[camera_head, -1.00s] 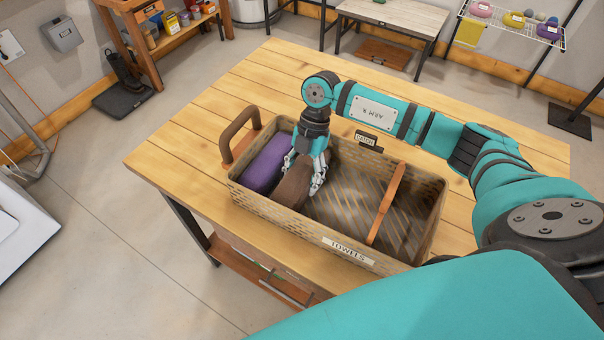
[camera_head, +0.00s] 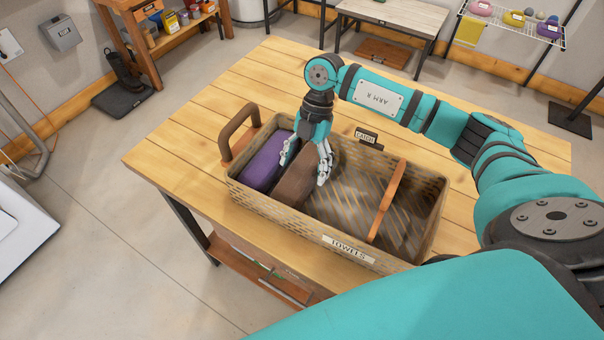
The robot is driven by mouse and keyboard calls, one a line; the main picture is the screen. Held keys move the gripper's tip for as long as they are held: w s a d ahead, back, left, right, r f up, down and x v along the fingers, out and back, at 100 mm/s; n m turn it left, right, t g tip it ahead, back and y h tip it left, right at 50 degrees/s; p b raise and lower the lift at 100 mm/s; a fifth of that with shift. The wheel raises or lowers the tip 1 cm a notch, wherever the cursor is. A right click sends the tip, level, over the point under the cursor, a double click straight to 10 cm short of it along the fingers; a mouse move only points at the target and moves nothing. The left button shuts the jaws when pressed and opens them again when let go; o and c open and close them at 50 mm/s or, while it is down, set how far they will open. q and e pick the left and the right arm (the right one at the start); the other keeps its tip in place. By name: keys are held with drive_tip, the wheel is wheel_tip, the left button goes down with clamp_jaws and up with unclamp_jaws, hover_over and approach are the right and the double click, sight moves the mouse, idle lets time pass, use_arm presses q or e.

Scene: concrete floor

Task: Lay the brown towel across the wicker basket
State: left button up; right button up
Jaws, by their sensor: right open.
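The wicker basket (camera_head: 240,193) stands on the wooden table and carries a "TOWELS" label on its front side. The brown towel (camera_head: 295,188) is inside it, in the left half, lying across the basket's width. A purple towel (camera_head: 263,166) lies beside it at the left end. My right gripper (camera_head: 305,172) is open above the brown towel, its fingers spread to either side of the towel's far part. I cannot tell whether they touch it. My left gripper is not in view.
The basket floor between towel and bar is bare.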

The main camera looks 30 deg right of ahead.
drive_tip(key=b+v, duration=0.1)
drive_tip(key=v, duration=0.8)
drive_tip(key=shift+b, duration=0.35)
drive_tip(key=shift+f, duration=0.1)
